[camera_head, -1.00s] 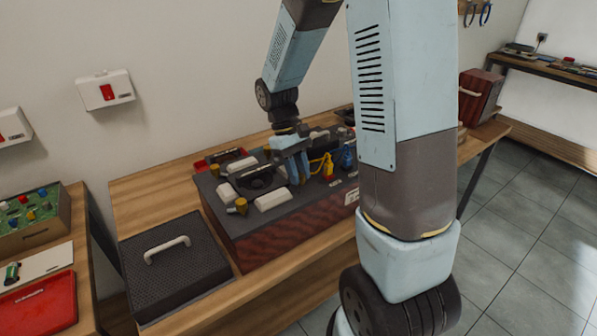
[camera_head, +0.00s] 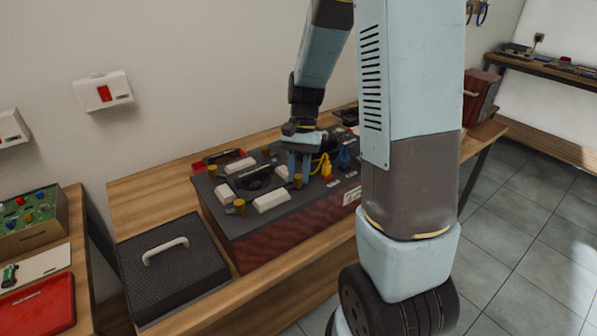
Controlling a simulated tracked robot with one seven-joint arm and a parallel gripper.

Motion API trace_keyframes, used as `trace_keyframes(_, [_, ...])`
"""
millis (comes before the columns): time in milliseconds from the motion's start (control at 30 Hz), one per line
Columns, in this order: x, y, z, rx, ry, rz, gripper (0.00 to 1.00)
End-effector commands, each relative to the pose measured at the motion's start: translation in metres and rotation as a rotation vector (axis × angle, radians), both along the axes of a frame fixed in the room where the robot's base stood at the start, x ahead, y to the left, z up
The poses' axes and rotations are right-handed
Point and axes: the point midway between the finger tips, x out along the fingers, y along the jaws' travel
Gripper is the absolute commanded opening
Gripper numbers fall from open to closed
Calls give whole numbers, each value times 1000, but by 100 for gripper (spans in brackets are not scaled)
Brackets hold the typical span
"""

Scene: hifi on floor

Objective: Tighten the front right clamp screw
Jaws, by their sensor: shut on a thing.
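The machine (camera_head: 285,222) is a dark box with a grey top and reddish sides on the wooden bench. Brass clamp screws stand around a dark round part (camera_head: 257,179) on its top, between white blocks. The front right clamp screw (camera_head: 297,181) is a small brass knob at the right end of the front white block (camera_head: 271,201). The front left clamp screw (camera_head: 239,206) stands free at that block's left end. My gripper (camera_head: 299,172) points down with its blue fingers shut on the front right clamp screw. The fingers hide part of the knob.
Yellow (camera_head: 326,166) and blue (camera_head: 345,158) connectors with cables stand close right of my gripper. A black lid with a white handle (camera_head: 165,250) lies left of the machine. My upper arm hides the machine's right end.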

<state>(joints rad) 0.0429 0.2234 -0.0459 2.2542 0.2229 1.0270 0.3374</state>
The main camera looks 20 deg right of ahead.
Motion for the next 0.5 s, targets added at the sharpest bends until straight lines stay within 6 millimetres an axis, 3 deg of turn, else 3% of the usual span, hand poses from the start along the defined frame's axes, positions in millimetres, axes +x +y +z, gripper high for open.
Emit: trace_keyframes(500, [-2,-2,1,1,-2,-472,0])
